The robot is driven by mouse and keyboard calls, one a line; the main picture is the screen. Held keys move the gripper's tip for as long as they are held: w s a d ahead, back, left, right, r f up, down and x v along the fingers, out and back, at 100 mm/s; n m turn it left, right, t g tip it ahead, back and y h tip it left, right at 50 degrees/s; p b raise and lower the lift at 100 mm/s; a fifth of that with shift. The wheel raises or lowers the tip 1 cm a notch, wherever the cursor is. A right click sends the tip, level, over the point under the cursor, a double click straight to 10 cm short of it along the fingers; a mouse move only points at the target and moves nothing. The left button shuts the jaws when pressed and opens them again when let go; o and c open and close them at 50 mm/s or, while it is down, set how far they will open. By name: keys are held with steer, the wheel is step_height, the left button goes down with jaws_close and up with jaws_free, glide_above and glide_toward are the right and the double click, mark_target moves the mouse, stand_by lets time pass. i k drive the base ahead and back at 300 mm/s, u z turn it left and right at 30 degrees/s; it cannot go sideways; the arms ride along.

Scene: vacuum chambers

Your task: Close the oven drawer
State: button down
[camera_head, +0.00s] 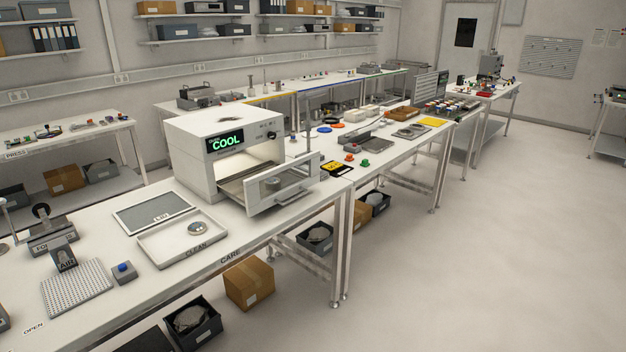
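The oven (221,145) is a white box on the long workbench, left of the picture's middle, with a green "COOL" display on its front. Its drawer (284,184) is pulled out toward the right and front, with a grey handle and a small window on its front panel. The drawer's inside shows only in part, and no object can be made out in it. My gripper is not in this view.
On the same bench (230,240), a white tray (183,237) with a round metal piece lies left of the drawer. A yellow-black block (336,168) and red and green buttons stand beyond it. Boxes sit below the bench. The floor (480,260) at right is clear.

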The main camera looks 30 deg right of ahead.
mark_target(248, 188)
steer(key=z, duration=0.05)
steer(key=i, duration=1)
